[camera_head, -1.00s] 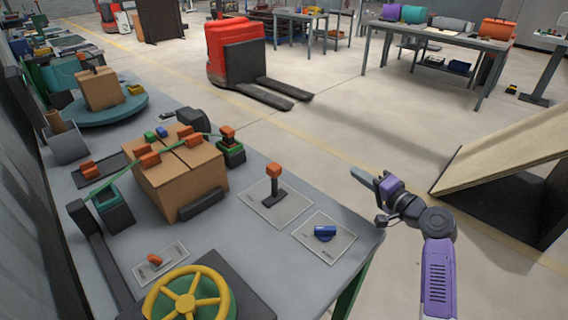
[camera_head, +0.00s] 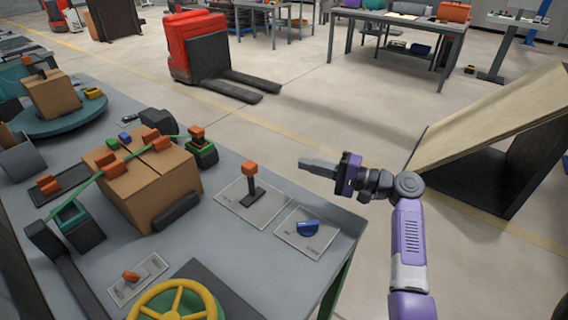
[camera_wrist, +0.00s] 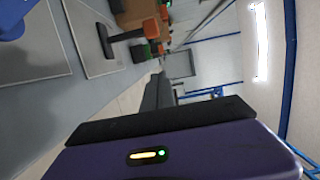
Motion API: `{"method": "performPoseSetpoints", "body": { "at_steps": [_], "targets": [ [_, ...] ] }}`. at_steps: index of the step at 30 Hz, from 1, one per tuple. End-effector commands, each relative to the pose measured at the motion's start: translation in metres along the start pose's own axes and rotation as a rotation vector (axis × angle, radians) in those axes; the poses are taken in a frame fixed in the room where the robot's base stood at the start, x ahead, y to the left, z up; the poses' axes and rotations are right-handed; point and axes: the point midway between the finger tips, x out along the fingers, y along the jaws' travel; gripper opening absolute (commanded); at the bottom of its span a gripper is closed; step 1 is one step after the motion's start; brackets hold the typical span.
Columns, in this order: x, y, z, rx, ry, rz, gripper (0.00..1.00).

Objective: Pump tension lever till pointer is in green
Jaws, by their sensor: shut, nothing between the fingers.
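An upright black lever with an orange knob (camera_head: 250,169) stands on a pale plate on the grey bench. It also shows in the wrist view (camera_wrist: 151,28). A green strap (camera_head: 92,182) runs over a brown carton (camera_head: 150,185), between a dark green block (camera_head: 80,227) and a green block with an orange top (camera_head: 201,148). Which part is the tension lever is not marked clearly, and I cannot make out a pointer or green zone. My gripper (camera_head: 303,163) is shut and empty, to the right of the orange-knobbed lever and apart from it, beyond the bench edge.
A blue knob (camera_head: 307,227) sits on a plate at the bench's right corner. A yellow handwheel (camera_head: 178,303) and a small orange switch (camera_head: 131,277) are at the front. A wooden ramp (camera_head: 490,120) stands right of my arm. A red pallet truck (camera_head: 199,48) stands behind.

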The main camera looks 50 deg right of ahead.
Motion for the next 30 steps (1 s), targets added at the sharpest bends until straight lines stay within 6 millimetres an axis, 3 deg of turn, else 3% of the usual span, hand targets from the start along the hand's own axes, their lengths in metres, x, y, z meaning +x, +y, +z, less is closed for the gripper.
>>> {"method": "performPoseSetpoints", "body": {
  "at_steps": [16, 21, 30],
  "targets": [
    [0.098, -0.002, 0.001, 0.001, -0.002, 0.001, 0.00],
    [0.101, -0.002, 0.026, 0.000, -0.001, 0.002, 0.00],
    [0.104, 0.000, 0.039, -0.001, 0.000, 0.001, 0.00]
  ]
}}
